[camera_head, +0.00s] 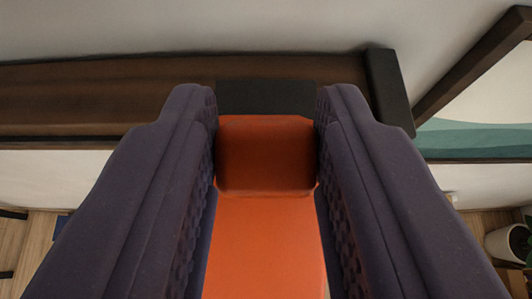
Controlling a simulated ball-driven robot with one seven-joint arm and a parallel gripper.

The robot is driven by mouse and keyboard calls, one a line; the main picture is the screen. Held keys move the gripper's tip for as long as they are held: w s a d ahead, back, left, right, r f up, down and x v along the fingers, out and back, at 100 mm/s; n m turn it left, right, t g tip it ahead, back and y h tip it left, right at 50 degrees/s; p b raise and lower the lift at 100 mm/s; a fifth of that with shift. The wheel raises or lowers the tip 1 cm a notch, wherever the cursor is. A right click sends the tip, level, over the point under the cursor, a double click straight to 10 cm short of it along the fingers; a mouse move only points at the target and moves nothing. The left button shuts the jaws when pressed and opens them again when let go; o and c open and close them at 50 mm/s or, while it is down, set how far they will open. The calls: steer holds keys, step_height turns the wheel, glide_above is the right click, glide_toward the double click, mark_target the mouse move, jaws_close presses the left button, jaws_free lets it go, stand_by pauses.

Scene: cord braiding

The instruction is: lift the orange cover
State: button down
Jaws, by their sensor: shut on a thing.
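The orange cover (266,155) is between the two dark purple fingers of my gripper (267,112), in the middle of the view. My gripper is shut on it, with a textured finger pad against its left and right sides. An orange surface continues below it toward the bottom edge of the picture. The cover's far side and what lies under it are hidden.
A black block (267,97) shows just beyond the cover. Another black block (389,92) stands to the right of the fingers. A dark wooden beam (90,95) runs behind. A potted plant (508,243) is at the lower right.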

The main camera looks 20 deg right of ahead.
stand_by(0.3)
steer(key=c, duration=1.1)
jaws_free()
steer(key=shift+f, duration=0.1)
steer(key=o, duration=0.3)
steer(key=shift+w, duration=0.25)
steer(key=shift+o, duration=0.2)
steer(key=shift+w+d+f, duration=0.15)
steer(key=shift+w, duration=0.1)
steer(key=b+v, duration=0.1)
steer(key=v, duration=0.7)
steer(key=shift+b, duration=0.4)
steer(key=shift+s, duration=0.2)
